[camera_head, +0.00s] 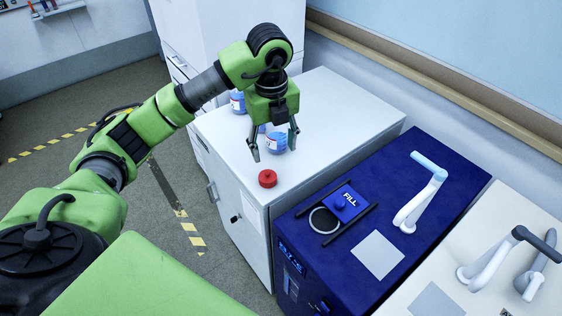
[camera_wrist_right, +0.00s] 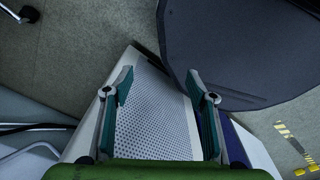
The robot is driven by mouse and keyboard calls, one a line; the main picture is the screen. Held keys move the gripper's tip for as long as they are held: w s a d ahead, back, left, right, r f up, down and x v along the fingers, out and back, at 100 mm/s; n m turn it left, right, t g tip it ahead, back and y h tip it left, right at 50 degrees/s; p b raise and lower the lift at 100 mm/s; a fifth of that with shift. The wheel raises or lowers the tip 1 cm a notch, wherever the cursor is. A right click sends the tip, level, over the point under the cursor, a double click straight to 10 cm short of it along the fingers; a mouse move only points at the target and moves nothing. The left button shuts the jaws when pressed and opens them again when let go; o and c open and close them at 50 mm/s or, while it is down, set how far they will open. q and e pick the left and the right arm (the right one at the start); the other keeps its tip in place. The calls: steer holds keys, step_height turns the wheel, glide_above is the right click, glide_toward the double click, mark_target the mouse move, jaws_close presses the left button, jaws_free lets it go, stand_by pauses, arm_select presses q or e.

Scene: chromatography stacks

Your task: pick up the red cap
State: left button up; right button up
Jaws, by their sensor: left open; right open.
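The red cap (camera_head: 267,178) lies on the white cabinet top, close to its front edge. My left gripper (camera_head: 273,150) is open, pointing down above the cabinet top, a little behind the cap. Its fingers are apart and the cap is not between them. A blue-filled bottle (camera_head: 277,143) with a label stands just behind the gripper, partly hidden by its fingers. My right gripper (camera_wrist_right: 160,100) shows in the right wrist view, open and empty over a perforated light panel.
A second blue bottle (camera_head: 238,102) stands at the back left of the white cabinet (camera_head: 345,110). A blue machine (camera_head: 340,260) marked FILL, with a white tap arm (camera_head: 418,195), stands right of the cabinet. The cabinet top's right part is clear.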

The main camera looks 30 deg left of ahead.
arm_select(q)
steer(key=a, duration=0.2)
steer(key=p, duration=0.2)
glide_above(268, 173)
steer(key=s, duration=0.1)
steer(key=shift+n+y, duration=0.3)
steer(key=shift+y, duration=0.1)
step_height(268, 173, down, 6)
steer(key=shift+s+r, duration=0.15)
steer(key=f, duration=0.1)
steer(key=f+p, duration=0.1)
steer(key=f, duration=0.1)
steer(key=shift+w, duration=0.35)
steer(key=f, duration=0.2)
steer(key=f+p, duration=0.1)
steer(key=shift+w+f, duration=0.2)
steer(key=shift+w, duration=0.05)
steer(key=shift+a+f, duration=0.1)
steer(key=shift+f, duration=0.1)
steer(key=c, duration=1)
arm_select(e)
steer(key=r, duration=0.2)
steer(key=s+r, duration=0.1)
steer(key=r, duration=0.1)
steer(key=shift+d, duration=0.2)
